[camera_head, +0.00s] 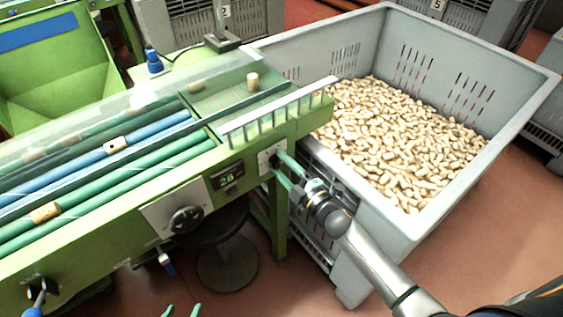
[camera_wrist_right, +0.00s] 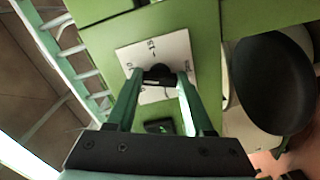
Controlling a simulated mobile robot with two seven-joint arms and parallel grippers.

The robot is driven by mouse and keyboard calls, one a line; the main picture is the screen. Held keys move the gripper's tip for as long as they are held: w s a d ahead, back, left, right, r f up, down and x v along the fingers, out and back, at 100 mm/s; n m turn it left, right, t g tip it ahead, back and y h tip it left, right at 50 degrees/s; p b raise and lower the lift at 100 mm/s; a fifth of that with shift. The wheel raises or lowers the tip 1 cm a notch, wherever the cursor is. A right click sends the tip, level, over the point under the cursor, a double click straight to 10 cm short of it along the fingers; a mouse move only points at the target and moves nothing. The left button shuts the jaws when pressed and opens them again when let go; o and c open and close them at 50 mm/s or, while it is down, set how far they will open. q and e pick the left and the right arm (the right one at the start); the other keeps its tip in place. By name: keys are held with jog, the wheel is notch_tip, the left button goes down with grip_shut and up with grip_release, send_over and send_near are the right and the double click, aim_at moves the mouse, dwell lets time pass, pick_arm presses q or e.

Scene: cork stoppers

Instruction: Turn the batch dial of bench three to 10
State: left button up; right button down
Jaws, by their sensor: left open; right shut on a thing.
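My right gripper (camera_head: 283,168) reaches the right end of the green bench front (camera_head: 110,240). In the right wrist view its green fingers (camera_wrist_right: 158,78) are shut on a black dial (camera_wrist_right: 160,74). The dial sits on a white plate (camera_wrist_right: 180,48) with small marks, one seeming to read 15; the others are too small to read. The plate also shows in the head view (camera_head: 265,158), the dial there mostly hidden by the gripper. My left gripper (camera_head: 182,311) shows only its two green fingertips at the bottom edge, apart and empty.
A display (camera_head: 228,177) with green digits, perhaps 28, and a larger black knob (camera_head: 186,219) are left of the dial. A grey crate of corks (camera_head: 500,115) stands close right of my right arm. A dark stool (camera_head: 226,262) is below the bench.

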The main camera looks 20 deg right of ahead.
jog(key=shift+m, duration=0.8)
jog(key=shift+c, duration=1.4)
grip_release()
jog(key=p+v, duration=0.1)
jog(key=v, duration=1.1)
jog(key=shift+s, duration=0.25)
jog(key=shift+d, duration=0.1)
